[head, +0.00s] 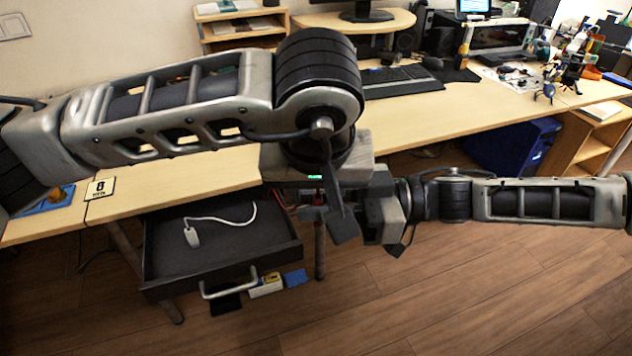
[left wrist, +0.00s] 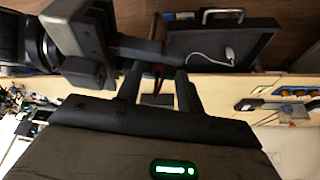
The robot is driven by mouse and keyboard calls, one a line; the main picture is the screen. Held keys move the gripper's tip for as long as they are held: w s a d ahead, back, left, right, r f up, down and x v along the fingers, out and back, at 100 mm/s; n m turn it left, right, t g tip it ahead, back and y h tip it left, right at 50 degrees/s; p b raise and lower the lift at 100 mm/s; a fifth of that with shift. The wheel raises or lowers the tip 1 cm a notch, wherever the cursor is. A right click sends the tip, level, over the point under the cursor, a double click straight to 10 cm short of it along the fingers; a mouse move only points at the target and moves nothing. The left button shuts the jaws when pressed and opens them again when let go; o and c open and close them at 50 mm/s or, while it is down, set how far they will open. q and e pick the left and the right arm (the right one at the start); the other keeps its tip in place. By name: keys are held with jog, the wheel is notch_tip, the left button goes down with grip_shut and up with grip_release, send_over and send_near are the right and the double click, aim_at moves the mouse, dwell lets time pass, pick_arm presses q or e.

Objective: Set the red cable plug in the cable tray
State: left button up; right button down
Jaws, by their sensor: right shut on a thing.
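The dark cable tray (head: 222,260) is pulled out below the desk, with a white plug (head: 192,236) and its cable lying in it. The tray also shows at the top of the left wrist view (left wrist: 250,42). My left gripper (head: 328,214) is right of the tray, its fingers apart. My right gripper (head: 368,214) meets it from the right. A small bit of red (left wrist: 158,72), apparently the red cable plug, shows between my left fingers, at the end of my right gripper, which is shut on it. Most of the plug is hidden by the grippers.
Small labels or boxes (head: 266,286) sit by the tray's front. The floor in front is clear.

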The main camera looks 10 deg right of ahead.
pick_arm(q)
grip_shut()
pick_arm(e)
jog(key=c, duration=1.2)
grip_release()
jog(key=shift+c, duration=0.2)
jog(key=shift+d, duration=0.1)
